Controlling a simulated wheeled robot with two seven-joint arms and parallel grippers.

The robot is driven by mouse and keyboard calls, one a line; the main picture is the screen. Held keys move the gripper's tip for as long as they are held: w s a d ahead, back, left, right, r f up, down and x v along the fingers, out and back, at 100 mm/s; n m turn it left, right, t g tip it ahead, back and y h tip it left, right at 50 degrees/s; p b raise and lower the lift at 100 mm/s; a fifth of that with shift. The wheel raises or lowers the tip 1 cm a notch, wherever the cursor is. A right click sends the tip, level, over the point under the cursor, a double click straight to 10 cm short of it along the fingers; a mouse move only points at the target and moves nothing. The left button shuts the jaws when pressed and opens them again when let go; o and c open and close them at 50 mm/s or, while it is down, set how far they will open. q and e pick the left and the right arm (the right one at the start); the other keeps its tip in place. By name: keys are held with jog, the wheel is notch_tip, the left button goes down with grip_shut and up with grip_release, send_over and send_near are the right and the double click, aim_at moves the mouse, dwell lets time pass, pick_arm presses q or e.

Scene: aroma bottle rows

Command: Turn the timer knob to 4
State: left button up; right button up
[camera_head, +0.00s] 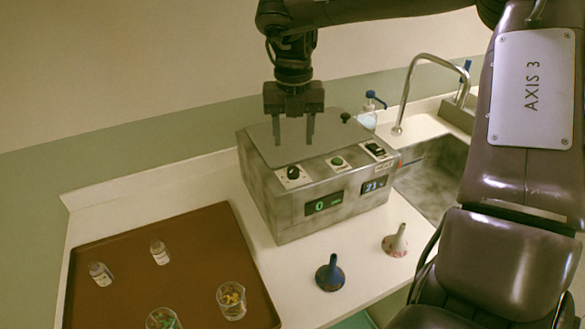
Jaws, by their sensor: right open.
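A grey box-shaped machine (270,207) stands on the white counter. A round black knob (293,173) sits on a white plate at the left of its sloped control panel; I take it for the timer knob. The green display (319,206) below it reads 0. My right gripper (294,142) points down over the machine's top plate, above and behind the knob in the picture. Its two fingers are apart with nothing between them, and it appears clear of the knob. My left gripper is not in view.
A brown tray (205,255) with bottles and beakers lies left. A sink (432,170) is right.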

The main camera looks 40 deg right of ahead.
aim_at(293, 169)
jog(key=f, duration=0.1)
jog(key=w+d+f, duration=0.1)
jog(key=shift+w+d+f, duration=0.1)
jog(key=shift+f, duration=0.25)
jog(key=f, duration=0.3)
jog(key=f+p, duration=0.1)
jog(key=f, duration=0.1)
jog(key=shift+s+a+f, duration=0.2)
jog(key=shift+s+f, duration=0.05)
jog(key=shift+f, duration=0.05)
jog(key=shift+w+f, duration=0.15)
jog(key=shift+f, duration=0.3)
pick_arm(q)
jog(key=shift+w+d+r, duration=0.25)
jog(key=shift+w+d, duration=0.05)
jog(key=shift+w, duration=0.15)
pick_arm(e)
jog(key=shift+c, duration=0.7)
jog(key=c, duration=0.9)
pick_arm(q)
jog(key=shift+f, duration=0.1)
pick_arm(e)
jog(key=shift+o, duration=0.2)
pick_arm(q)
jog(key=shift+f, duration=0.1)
